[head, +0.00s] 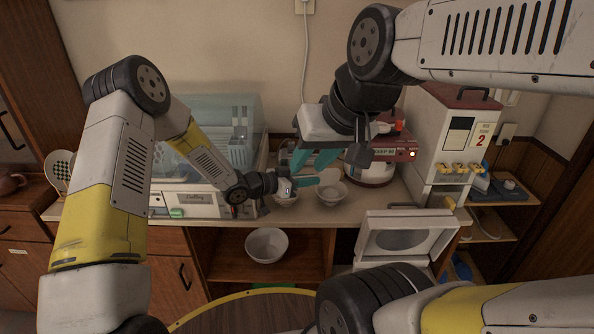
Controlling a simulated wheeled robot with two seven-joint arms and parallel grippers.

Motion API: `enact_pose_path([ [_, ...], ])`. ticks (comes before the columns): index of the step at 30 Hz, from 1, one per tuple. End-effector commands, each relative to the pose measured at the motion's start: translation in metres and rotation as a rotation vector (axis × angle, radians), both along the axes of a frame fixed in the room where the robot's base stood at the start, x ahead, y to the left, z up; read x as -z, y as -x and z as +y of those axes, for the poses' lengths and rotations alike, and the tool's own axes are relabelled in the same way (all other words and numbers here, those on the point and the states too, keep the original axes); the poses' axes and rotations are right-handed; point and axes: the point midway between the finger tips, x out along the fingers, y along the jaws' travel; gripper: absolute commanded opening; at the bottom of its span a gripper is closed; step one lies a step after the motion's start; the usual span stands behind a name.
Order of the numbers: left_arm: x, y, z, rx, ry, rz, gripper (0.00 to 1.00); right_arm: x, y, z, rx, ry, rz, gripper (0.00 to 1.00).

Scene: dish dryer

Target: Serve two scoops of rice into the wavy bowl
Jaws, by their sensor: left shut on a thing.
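My left gripper (304,182) is at the counter's front, right of the dish dryer. It is shut on a small white bowl (287,199), which its fingers partly cover. Another white bowl (332,193) stands on the counter just to the right. A larger white bowl (267,244) sits on the shelf below. I cannot tell from the rims which bowl is wavy. No rice or scoop can be made out.
A dish dryer (187,204) with a clear cover stands on the left. A red and white cooker (374,170) is behind the bowls. A tall dispenser (455,135) marked 2 stands at right. An open white lidded appliance (405,237) is below the counter's front right.

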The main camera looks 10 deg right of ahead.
Motion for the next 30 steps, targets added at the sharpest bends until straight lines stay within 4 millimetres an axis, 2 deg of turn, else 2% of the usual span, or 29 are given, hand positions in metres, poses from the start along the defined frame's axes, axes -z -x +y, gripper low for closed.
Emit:
enact_pose_path([
  [11, -0.005, 0.001, 0.000, -0.109, 0.114, 0.405, 0.00, 0.000, 0.000, 0.000, 0.000, 0.000, 0.000, 0.33],
  [24, -0.023, 0.003, 0.000, -0.294, 0.310, 1.110, 0.00, 0.000, 0.000, 0.000, 0.000, 0.000, 0.000, 0.33],
  [30, -0.030, 0.004, -0.001, -0.350, 0.368, 1.323, 0.00, 0.000, 0.000, 0.000, 0.000, 0.000, 0.000, 0.33],
])
